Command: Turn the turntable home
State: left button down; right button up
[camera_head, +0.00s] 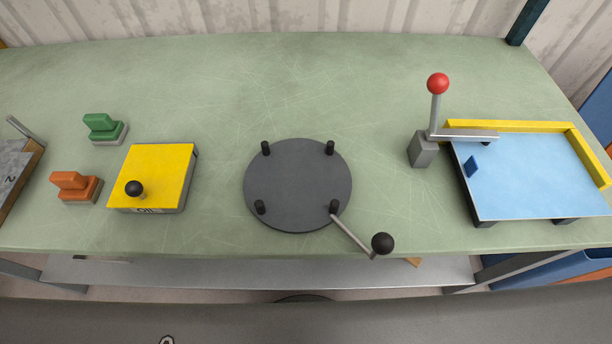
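The turntable (298,186) is a dark grey disc lying on the green bench, near the middle of the view. Several short black pegs stand up near its rim. A thin grey handle arm (352,236) runs from the disc's lower right side, by the peg there, out toward the front edge of the bench. It ends in a black ball knob (383,243) at the front edge. Nothing lies on the disc. Neither of my grippers shows in the head view, so nothing is touching the turntable or its knob.
Left of the turntable is a yellow-lidded box (160,170) with a black knob. Beyond it are green (103,123) and orange (72,184) blocks. On the right stand a red-knobbed lever (437,105) and a blue sheet (535,180) with yellow edging. The bench (270,85) behind is clear.

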aim_at(292, 186)
jog(key=z, duration=1.2)
jog(key=k, duration=1.2)
jog(key=u, duration=0.45)
jog(key=i, duration=0.5)
